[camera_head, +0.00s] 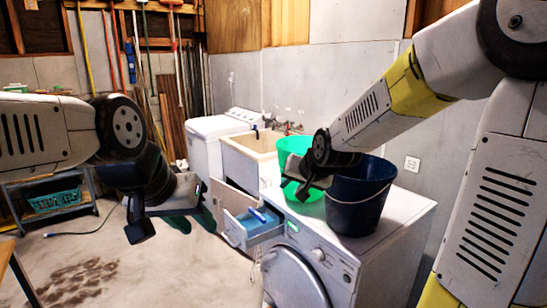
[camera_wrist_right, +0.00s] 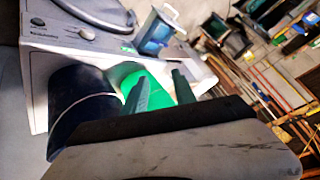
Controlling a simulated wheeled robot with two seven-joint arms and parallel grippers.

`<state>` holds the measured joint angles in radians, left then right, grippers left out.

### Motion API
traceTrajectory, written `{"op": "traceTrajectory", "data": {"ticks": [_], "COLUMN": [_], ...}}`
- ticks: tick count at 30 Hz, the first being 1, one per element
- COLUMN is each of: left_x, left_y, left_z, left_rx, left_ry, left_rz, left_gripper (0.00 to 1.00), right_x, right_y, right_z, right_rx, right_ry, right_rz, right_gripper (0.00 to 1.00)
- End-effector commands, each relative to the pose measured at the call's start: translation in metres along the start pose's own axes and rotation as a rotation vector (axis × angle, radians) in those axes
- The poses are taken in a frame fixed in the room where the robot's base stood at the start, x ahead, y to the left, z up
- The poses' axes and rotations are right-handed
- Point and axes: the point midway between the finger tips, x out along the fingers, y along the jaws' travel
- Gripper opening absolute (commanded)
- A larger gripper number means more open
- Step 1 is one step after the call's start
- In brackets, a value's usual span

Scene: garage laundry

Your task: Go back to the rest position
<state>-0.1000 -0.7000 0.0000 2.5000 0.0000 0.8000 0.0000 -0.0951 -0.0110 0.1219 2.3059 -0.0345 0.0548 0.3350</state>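My left gripper (camera_head: 192,221) hangs in the left half of the head view, over the open floor. Its dark green fingers look apart with nothing between them. My right gripper (camera_head: 303,188) is above the front of the washing machine (camera_head: 385,257), beside the dark blue bucket (camera_head: 358,200) and in front of the green basin (camera_head: 296,150). In the right wrist view my right gripper's two fingers (camera_wrist_right: 162,90) stand apart with no object held. The green basin behind them is partly covered by the fingers.
The washing machine's detergent drawer (camera_head: 249,226) is pulled out, with a blue inside. A utility sink (camera_head: 252,155) and a white top-loading machine (camera_head: 212,140) stand behind. A rack with a teal basket (camera_head: 55,200) is at left. The middle floor is clear.

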Motion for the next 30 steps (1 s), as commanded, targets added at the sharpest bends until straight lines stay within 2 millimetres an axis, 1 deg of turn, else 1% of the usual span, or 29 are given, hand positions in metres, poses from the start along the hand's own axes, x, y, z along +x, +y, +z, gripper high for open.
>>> {"op": "traceTrajectory", "data": {"ticks": [1,4,6,9,12,13,15,19,22,30], "left_x": [0.0,0.0,0.0,0.0,0.0,0.0,0.0,0.0,0.0,0.0], "left_y": [0.0,0.0,0.0,0.0,0.0,0.0,0.0,0.0,0.0,0.0], "left_z": [0.0,0.0,0.0,0.0,0.0,0.0,0.0,0.0,0.0,0.0], "left_rx": [0.0,0.0,0.0,0.0,0.0,0.0,0.0,0.0,0.0,0.0], "left_ry": [0.0,0.0,0.0,0.0,0.0,0.0,0.0,0.0,0.0,0.0], "left_rz": [0.0,0.0,0.0,0.0,0.0,0.0,0.0,0.0,0.0,0.0], "left_gripper": [0.36,0.36,0.36,0.36,0.36,0.36,0.36,0.36,0.36,0.36], "right_x": [-0.027,-0.074,-0.105,-0.146,-0.177,-0.185,-0.198,-0.211,-0.214,-0.213], "right_y": [0.007,0.022,0.033,0.046,0.056,0.058,0.063,0.067,0.068,0.068], "right_z": [0.002,0.018,0.033,0.058,0.082,0.089,0.102,0.117,0.12,0.119], "right_rx": [-0.024,-0.073,-0.101,-0.139,-0.169,-0.176,-0.189,-0.204,-0.208,-0.207], "right_ry": [-0.007,-0.05,-0.083,-0.129,-0.173,-0.184,-0.206,-0.232,-0.239,-0.238], "right_rz": [0.019,0.058,0.08,0.099,0.107,0.108,0.108,0.107,0.106,0.106], "right_gripper": [0.33,0.33,0.33,0.33,0.33,0.33,0.33,0.33,0.33,0.33]}}
